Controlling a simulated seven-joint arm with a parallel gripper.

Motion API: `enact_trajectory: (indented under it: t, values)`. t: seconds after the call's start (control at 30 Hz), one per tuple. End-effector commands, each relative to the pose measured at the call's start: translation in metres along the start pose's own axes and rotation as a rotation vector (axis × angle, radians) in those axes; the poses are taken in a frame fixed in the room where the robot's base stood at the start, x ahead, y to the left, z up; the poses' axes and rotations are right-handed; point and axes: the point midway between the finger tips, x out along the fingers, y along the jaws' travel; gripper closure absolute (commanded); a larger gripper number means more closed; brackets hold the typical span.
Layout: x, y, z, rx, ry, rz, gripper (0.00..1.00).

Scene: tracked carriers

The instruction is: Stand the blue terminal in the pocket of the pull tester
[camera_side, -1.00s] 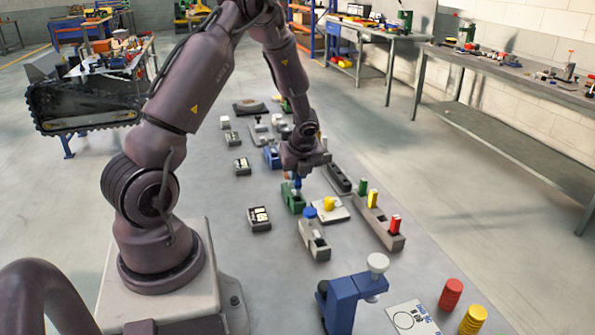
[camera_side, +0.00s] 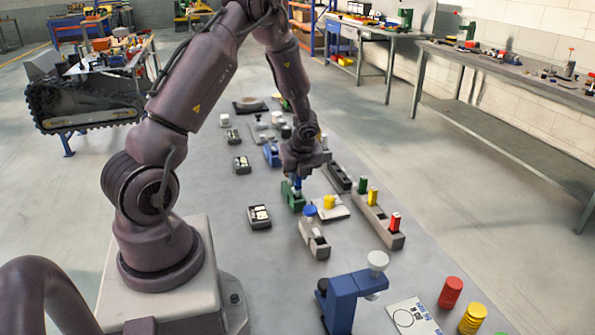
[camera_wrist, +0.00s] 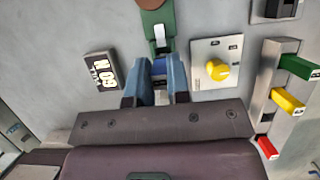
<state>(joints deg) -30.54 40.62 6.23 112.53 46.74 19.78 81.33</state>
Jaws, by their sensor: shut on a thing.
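My gripper (camera_side: 297,179) is shut on the blue terminal (camera_wrist: 159,68), which shows as a small dark blue piece between the fingers in the wrist view. In the side view it is low over the green fixture (camera_side: 292,200), which looks like the pull tester. The fixture (camera_wrist: 156,20) is just ahead of the fingertips in the wrist view, with a silver metal part facing them. The terminal's lower end and the pocket are hidden, so I cannot tell whether it is inside.
A plate with a yellow knob (camera_wrist: 218,70) lies close right of the fingers, and a dark box with a label (camera_wrist: 103,70) lies left. A grey rack (camera_side: 375,220) holds green, yellow and red pieces. A grey block (camera_side: 316,242) and a blue press (camera_side: 343,300) stand nearer the side camera.

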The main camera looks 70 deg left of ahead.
Motion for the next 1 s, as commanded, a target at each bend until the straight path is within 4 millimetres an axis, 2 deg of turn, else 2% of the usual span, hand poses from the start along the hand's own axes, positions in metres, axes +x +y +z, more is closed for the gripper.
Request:
enact_trajectory:
  t: [1.0]
  values:
    - [0.011, 0.000, -0.005, 0.001, 0.000, 0.001, 1.00]
